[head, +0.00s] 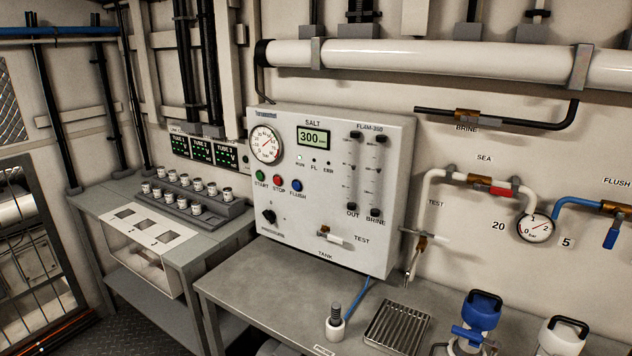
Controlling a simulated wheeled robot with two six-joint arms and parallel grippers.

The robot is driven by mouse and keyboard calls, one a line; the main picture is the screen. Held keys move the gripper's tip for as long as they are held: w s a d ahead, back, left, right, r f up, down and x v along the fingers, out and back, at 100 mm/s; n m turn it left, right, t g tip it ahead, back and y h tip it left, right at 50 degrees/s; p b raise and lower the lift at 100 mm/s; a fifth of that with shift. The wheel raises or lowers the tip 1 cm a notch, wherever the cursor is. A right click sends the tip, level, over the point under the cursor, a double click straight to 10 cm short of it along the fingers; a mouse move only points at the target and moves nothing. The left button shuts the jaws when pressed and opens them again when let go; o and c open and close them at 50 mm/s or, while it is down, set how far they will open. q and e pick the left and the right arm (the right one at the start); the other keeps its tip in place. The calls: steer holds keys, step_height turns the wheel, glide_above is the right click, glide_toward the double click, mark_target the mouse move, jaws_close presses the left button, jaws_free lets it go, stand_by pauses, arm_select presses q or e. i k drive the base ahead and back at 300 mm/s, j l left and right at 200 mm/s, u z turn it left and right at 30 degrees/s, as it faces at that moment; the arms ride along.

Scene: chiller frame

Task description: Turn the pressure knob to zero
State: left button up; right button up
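The pressure knob (269,216) is a small black knob at the lower left of the white control panel (390,200), just above the label PRESSURE. Its exact pointer angle is too small to read. A round pressure gauge (266,144) sits at the panel's upper left; its needle's reading is not clear. A green display (313,138) reads 300. Green START, red STOP and blue FLUSH buttons (297,186) sit between the gauge and the knob. Neither of my grippers is in view.
A side table (90,205) holds a rack of jars. Pipes and a valve (490,185) line the right wall.

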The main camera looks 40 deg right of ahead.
mark_target(270, 215)
steer(key=i+z, duration=0.25)
steer(key=i, duration=0.45)
steer(key=i+z, duration=0.3)
steer(key=i, duration=0.45)
